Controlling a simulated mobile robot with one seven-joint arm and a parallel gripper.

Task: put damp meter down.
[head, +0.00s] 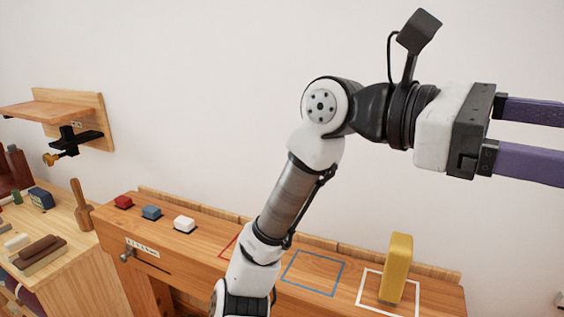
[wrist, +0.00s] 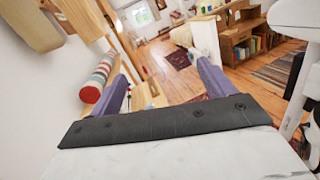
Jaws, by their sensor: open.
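A yellow upright block with a greyish foot, likely the damp meter (head: 397,268), stands inside the white outlined square (head: 365,300) at the right of the wooden bench. My gripper (head: 530,138) is raised well above the bench and to the right of the yellow block, apart from it. Its two purple fingers are spread and point right, cut off by the picture's edge. In the wrist view my gripper (wrist: 165,78) is open, with nothing between the fingers. I cannot make out the yellow block for certain in the wrist view.
A cluttered side table (head: 75,255) and wall shelf (head: 50,112) are at left. The wrist view shows open floor (wrist: 170,55).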

